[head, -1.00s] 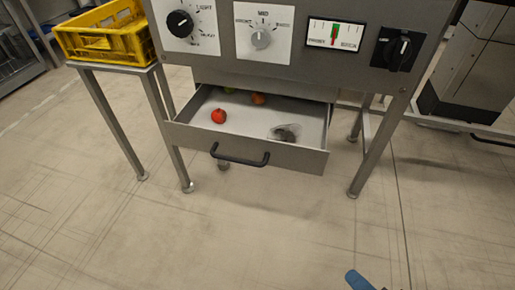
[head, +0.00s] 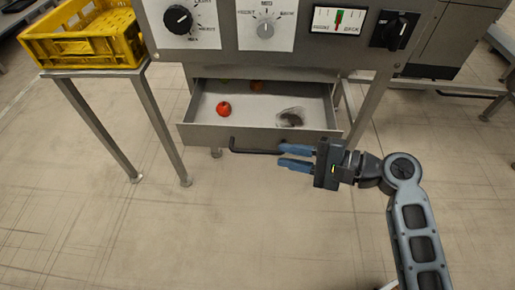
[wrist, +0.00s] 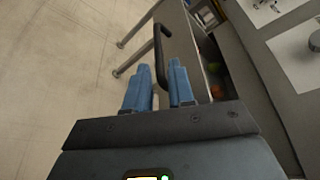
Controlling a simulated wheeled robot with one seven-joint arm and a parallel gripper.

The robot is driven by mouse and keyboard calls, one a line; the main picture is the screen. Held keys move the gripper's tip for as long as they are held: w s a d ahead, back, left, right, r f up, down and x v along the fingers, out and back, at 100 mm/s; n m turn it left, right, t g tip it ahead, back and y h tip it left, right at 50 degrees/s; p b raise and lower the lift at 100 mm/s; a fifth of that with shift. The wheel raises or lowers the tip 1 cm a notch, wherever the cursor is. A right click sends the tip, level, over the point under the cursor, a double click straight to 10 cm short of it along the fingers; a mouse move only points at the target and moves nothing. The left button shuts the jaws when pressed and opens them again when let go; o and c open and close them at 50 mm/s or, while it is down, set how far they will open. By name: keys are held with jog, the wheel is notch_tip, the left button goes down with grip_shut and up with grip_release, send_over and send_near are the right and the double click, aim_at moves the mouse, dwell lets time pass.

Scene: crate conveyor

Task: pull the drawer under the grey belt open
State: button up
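The grey drawer (head: 205,136) under the machine panel stands pulled out, with its inside showing. Its dark bar handle (head: 250,150) runs along the front. My gripper (head: 296,158) is at the right end of the handle, its blue fingers pointing left. In the wrist view the handle (wrist: 159,50) reaches down between the tips of my open fingers (wrist: 160,85), apart from at least the left one. Whether the right finger touches it I cannot tell. The drawer front (wrist: 185,40) lies to the right of the handle there.
A yellow crate (head: 90,45) stands on a stand at left. The panel with knobs (head: 265,30) is above. The floor in front is clear.

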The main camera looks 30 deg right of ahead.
aim_at(269, 153)
jog(key=b+x, duration=0.1)
jog(key=x, duration=0.5)
jog(key=shift+w+a+f+b, duration=0.1)
jog(key=shift+w+a+b, duration=0.15)
jog(key=shift+b, duration=0.15)
jog(key=shift+c, duration=0.3)
grip_shut()
jog(key=shift+s, duration=0.1)
